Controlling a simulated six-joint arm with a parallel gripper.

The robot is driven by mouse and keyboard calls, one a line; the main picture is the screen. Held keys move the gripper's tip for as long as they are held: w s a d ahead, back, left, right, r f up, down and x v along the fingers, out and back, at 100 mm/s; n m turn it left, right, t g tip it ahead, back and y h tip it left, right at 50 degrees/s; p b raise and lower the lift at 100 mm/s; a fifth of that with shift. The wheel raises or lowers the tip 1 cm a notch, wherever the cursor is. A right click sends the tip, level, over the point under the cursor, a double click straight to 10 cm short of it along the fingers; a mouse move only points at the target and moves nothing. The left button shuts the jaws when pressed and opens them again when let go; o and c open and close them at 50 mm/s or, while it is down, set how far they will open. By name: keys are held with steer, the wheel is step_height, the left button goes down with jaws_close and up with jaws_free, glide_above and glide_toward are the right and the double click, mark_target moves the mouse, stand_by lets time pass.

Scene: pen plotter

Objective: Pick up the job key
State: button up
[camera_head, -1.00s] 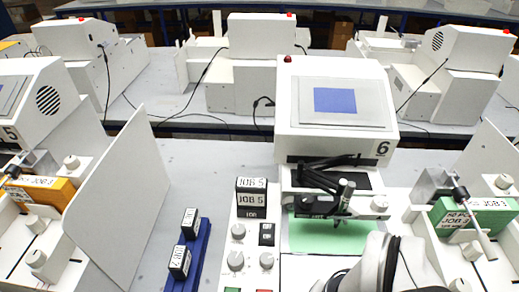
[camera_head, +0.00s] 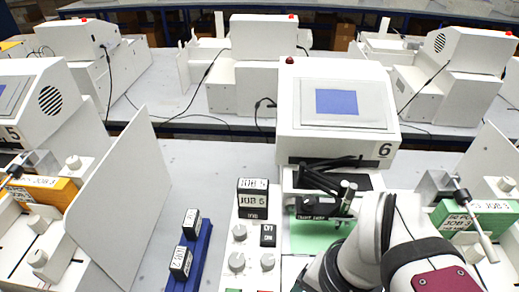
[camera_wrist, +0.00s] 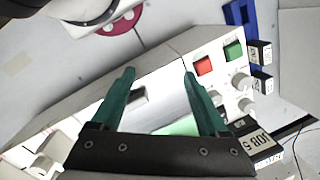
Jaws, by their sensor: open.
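A black job key with a white JOB 5 label (camera_head: 252,199) stands upright at the control panel. In the wrist view its label (camera_wrist: 260,143) shows at the lower right. Two more black keys with white labels, one (camera_head: 191,225) behind the other (camera_head: 180,262), sit in a blue rack (camera_head: 201,258) left of the panel. They also show at the upper right of the wrist view (camera_wrist: 260,53). My gripper (camera_wrist: 158,75) has two teal fingers, wide apart with nothing between them. It is over the white machine bed, left of the keys in that view. The fingers are hidden in the head view.
The white panel (camera_head: 237,283) carries knobs, a switch and, in the wrist view, red (camera_wrist: 203,65) and green (camera_wrist: 233,50) buttons. Machine 6 (camera_head: 340,130) stands behind. A white partition (camera_head: 125,195) rises left of the rack. Grey table (camera_head: 195,165) is clear behind the rack.

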steer(key=w+a+r+m+h, duration=0.1)
steer(key=w+a+r+m, duration=0.25)
steer(key=w+r, duration=0.65)
step_height(320, 180, up, 5)
steer(key=m, duration=0.8)
glide_above(253, 183)
steer(key=a, duration=0.2)
steer(key=shift+h, duration=0.3)
steer(key=f, duration=0.5)
steer(key=d+f, duration=0.1)
steer(key=f, duration=0.4)
steer(key=d+f, duration=0.1)
steer(key=f, duration=0.4)
jaws_close()
